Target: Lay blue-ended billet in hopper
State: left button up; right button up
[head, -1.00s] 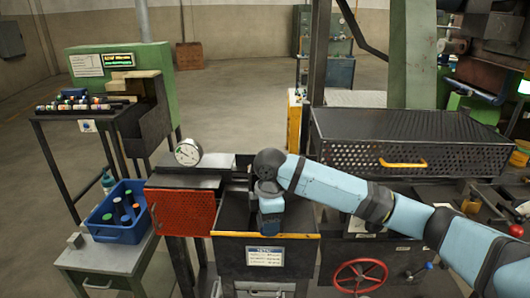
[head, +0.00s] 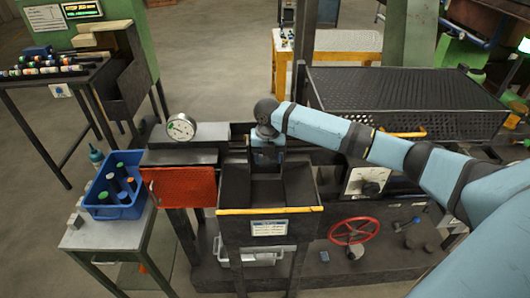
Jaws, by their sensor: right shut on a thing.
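The hopper (head: 236,211) is a dark open box with a yellow front lip and a white label. Its visible inside is dark and shows no billet. My right gripper (head: 266,168) points down at the hopper's back edge. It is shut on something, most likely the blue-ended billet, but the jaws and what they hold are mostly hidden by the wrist. Several billets with coloured ends (head: 42,70) lie on the dark rack at the far left. My left gripper is not in view.
A blue bin (head: 118,210) with several upright cylinders stands on a small table left of the hopper. A round gauge (head: 181,128) and a red perforated plate (head: 180,187) are beside the hopper. A red handwheel (head: 353,230) is at its right. A perforated black cover (head: 410,105) lies behind my right arm.

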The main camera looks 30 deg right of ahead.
jog(key=shift+f, duration=0.55)
notch_tip(320, 180, down, 8)
jog(key=b, duration=0.5)
jog(key=shift+f, duration=0.2)
jog(key=o, duration=1.3)
jog(key=shift+o, duration=0.3)
